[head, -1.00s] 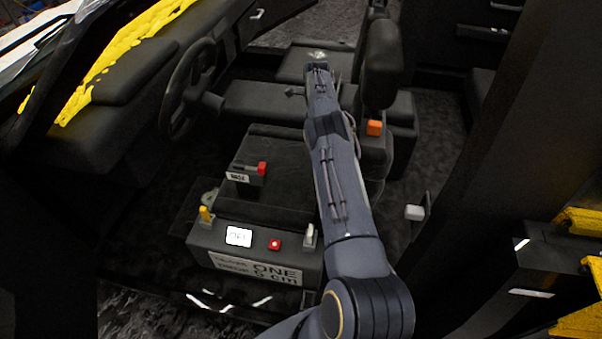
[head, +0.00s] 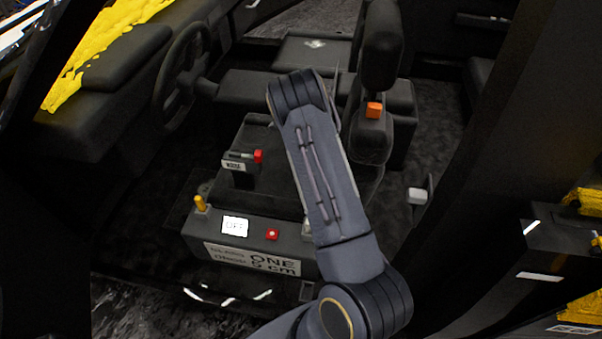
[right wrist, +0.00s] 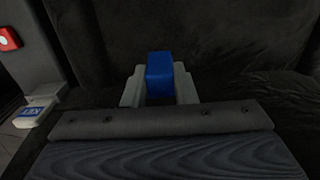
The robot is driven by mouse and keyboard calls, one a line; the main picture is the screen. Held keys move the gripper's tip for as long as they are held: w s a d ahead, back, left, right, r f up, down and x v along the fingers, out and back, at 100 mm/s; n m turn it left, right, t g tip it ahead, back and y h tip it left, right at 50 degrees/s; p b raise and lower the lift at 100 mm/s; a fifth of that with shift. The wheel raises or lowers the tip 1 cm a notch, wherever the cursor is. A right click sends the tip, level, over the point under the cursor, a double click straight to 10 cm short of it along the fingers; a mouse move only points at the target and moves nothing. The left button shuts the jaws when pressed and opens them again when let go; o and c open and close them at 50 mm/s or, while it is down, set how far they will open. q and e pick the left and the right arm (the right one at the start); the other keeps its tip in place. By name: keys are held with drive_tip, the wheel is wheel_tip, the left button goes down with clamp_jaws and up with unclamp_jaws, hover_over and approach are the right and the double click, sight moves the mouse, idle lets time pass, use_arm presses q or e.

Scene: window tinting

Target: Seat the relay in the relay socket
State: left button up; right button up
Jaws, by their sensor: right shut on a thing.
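My right gripper (right wrist: 159,92) is shut on a blue block, which looks like the relay (right wrist: 159,70); one grey finger stands on each side of it. Dark, soft-looking upholstery lies behind it in the right wrist view. In the head view my right arm reaches in from the bottom, and its gripper and the relay are hidden. I cannot pick out the relay socket for certain in either view. My left gripper is not in view.
A black control box (head: 208,246) has a yellow lever (head: 200,203), a white display (head: 235,225) and a red button (head: 272,234). A small labelled box (head: 238,166) with a red end stands behind it. A steering wheel (head: 180,75) and an orange piece (head: 374,110) on the seat are nearby.

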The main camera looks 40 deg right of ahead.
drive_tip(key=shift+s+a+f, duration=0.1)
drive_tip(key=shift+a+f, duration=0.05)
drive_tip(key=shift+f, duration=0.1)
drive_tip(key=f, duration=0.1)
drive_tip(key=f+b, duration=0.2)
drive_tip(key=f, duration=0.1)
drive_tip(key=shift+s+a, duration=0.15)
drive_tip(key=shift+a, duration=0.1)
drive_tip(key=shift+r, duration=0.2)
drive_tip(key=o, duration=0.5)
drive_tip(key=shift+f+b, duration=0.2)
drive_tip(key=shift+b, duration=0.1)
drive_tip(key=o, duration=0.5)
drive_tip(key=shift+r, duration=0.1)
